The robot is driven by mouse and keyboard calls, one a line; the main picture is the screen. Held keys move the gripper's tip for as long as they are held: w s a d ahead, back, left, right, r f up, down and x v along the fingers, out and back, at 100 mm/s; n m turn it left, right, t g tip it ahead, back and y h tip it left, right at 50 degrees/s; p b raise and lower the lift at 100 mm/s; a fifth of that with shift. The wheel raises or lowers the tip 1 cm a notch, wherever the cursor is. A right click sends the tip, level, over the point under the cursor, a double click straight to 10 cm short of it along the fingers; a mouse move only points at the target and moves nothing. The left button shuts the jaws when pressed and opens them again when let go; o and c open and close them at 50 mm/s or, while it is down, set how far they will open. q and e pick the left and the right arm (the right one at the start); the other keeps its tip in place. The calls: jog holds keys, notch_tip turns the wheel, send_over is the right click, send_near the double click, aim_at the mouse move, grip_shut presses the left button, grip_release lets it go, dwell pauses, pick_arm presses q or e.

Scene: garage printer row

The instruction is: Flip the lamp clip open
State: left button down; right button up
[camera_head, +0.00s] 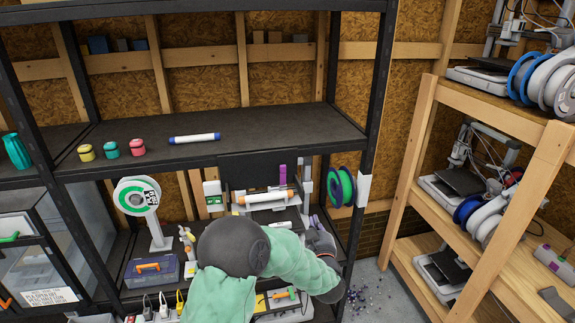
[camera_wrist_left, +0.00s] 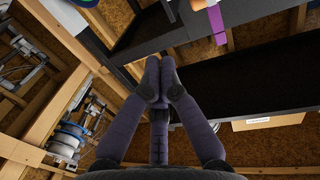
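I cannot make out for certain which part is the lamp clip. A small purple piece (camera_head: 283,172) stands upright on the machine under the upper shelf, near the right post. A purple strip (camera_wrist_left: 217,25) shows at the top of the left wrist view and may be the same piece. My left gripper (camera_head: 318,223) is below and to the right of that piece, apart from it. In the left wrist view its fingertips (camera_wrist_left: 159,62) are together, with nothing seen between them. My right gripper is not in view.
A black shelf post (camera_head: 372,120) and a green spool (camera_head: 341,187) stand close to the left gripper's right. A white and blue tube (camera_head: 195,138) lies on the upper shelf (camera_head: 270,122). A wooden rack (camera_head: 420,130) with printers stands at right.

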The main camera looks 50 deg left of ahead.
pick_arm(q)
jog(key=s+a+r+n+g+y+p, duration=0.1)
jog(key=s+a+r+n+g+y, duration=0.2)
jog(key=r, duration=0.4)
jog(key=m+t+p, duration=0.1)
jog(key=p, duration=0.2)
send_near(283, 176)
jog(key=w+a+r, duration=0.1)
jog(key=a, duration=0.1)
jog(key=w+a+r, duration=0.1)
jog(key=a, duration=0.1)
jog(key=w+a+r, duration=0.1)
jog(key=shift+w+a+r, duration=0.25)
jog(key=shift+a+r, duration=0.1)
jog(key=shift+a, duration=0.05)
jog(key=shift+r, duration=0.1)
jog(key=p, duration=0.1)
jog(key=a+r+h+p, duration=0.1)
jog(key=shift+w+g+p, duration=0.2)
jog(key=shift+g+p, duration=0.1)
jog(key=shift+p, duration=0.1)
jog(key=shift+w+a+h+p, duration=0.1)
jog(key=shift+a+h+p, duration=0.15)
jog(key=shift+h+p, duration=0.35)
jog(key=shift+w+a+f+b, duration=0.2)
jog(key=shift+a+b, duration=0.15)
jog(key=shift+a, duration=0.05)
